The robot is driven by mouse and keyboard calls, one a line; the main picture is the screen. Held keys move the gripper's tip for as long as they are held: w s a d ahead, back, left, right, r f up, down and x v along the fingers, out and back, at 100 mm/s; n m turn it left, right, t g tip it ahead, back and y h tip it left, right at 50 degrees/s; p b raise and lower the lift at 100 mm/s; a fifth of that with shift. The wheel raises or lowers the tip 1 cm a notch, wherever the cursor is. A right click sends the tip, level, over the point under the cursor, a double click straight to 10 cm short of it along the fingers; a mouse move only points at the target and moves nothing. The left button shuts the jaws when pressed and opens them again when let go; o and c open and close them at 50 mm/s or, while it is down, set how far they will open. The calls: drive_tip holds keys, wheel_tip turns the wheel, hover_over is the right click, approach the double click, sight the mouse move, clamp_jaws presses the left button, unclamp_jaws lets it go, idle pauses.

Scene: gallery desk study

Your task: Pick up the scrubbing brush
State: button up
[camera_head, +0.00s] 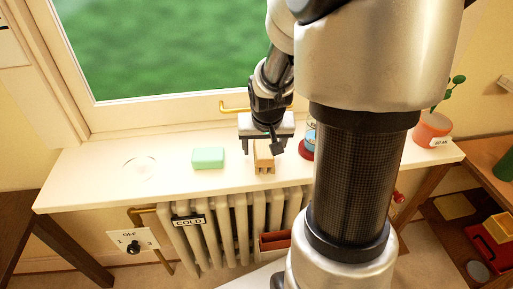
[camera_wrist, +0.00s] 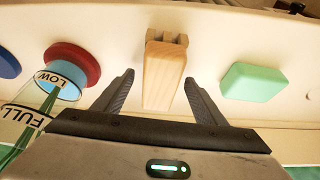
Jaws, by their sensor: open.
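The scrubbing brush, a pale wooden block (camera_head: 264,158), lies on the white windowsill (camera_head: 95,180) near its front edge. In the wrist view the brush (camera_wrist: 163,75) runs lengthwise toward me, with a browner part at its far end. My gripper (camera_head: 263,147) is above the sill at the brush and partly covers it in the head view. In the wrist view my gripper (camera_wrist: 159,80) is open, with one finger on each side of the brush and a visible gap to both. Whether the fingertips are down to brush height is unclear.
A mint-green block (camera_head: 208,158) lies left of the brush. A glass vessel marked LOW and FULL (camera_wrist: 48,95), with a red-and-blue part, stands close on the other side. A potted plant (camera_head: 431,130) is farther right. A brass window handle (camera_head: 235,107) is behind; a radiator (camera_head: 215,230) is below.

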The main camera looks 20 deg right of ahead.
sight(264, 145)
drive_tip(key=shift+f, duration=0.2)
idle(0.5)
drive_tip(key=c, duration=1.2)
drive_tip(key=shift+r, duration=0.6)
wheel_tip(264, 145, up, 9)
drive_tip(key=shift+r+p, duration=0.2)
drive_tip(key=shift+p, duration=0.7)
